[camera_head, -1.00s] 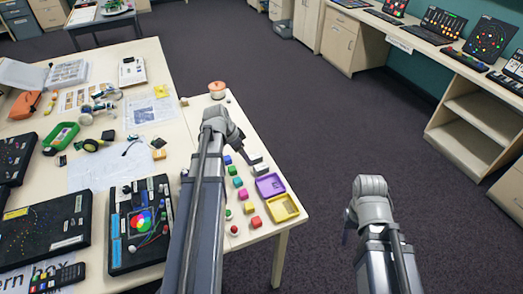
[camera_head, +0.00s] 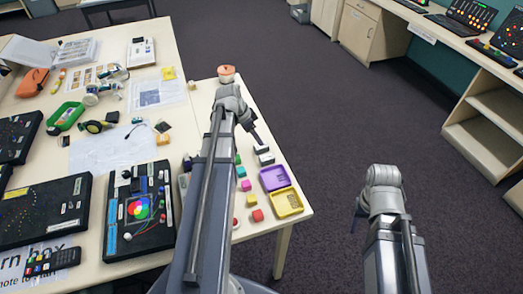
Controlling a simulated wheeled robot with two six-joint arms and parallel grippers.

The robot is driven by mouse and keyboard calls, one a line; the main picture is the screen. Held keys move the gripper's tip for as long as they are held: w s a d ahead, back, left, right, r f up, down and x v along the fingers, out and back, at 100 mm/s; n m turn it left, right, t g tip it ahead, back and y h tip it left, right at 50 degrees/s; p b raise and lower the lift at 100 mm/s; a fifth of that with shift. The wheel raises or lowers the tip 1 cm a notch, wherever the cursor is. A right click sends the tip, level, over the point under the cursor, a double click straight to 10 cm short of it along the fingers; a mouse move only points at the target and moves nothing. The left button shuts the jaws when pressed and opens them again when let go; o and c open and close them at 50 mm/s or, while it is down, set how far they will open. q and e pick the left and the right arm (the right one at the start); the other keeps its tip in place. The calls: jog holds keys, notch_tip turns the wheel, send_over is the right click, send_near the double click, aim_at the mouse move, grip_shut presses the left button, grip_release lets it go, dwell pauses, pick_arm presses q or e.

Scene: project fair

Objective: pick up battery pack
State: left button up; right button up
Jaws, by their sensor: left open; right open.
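No object is clear enough for me to name it surely as the battery pack. Two small dark-and-white blocks, a nearer one (camera_head: 266,160) and one just behind it (camera_head: 262,150), lie on the table near the right edge. My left gripper (camera_head: 258,143) is open, with its dark fingers pointing down just behind these blocks; I cannot tell whether they touch. A small dark-and-yellow block (camera_head: 163,127) lies by the white sheet to the left. My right gripper (camera_head: 355,222) is open and empty over the floor, right of the table; its fingers are mostly hidden by its wrist.
A purple tray (camera_head: 262,187) and a yellow tray (camera_head: 302,205) stand at the table's right edge. Several coloured cubes lie left of them, partly hidden by my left arm. An orange-topped round container (camera_head: 226,70) stands at the far corner. A black circuit board (camera_head: 115,240) lies left.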

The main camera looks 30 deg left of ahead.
aim_at(259, 146)
pick_arm(q)
jog(key=b+x, duration=0.4)
jog(key=shift+s+f, duration=0.2)
jog(key=shift+f, duration=0.05)
jog(key=shift+w+d+f+b, duration=0.1)
jog(key=shift+w+f+b, duration=0.1)
jog(key=shift+f+b, duration=0.25)
jog(key=shift+r, duration=0.1)
jog(key=shift+c, duration=0.4)
grip_shut()
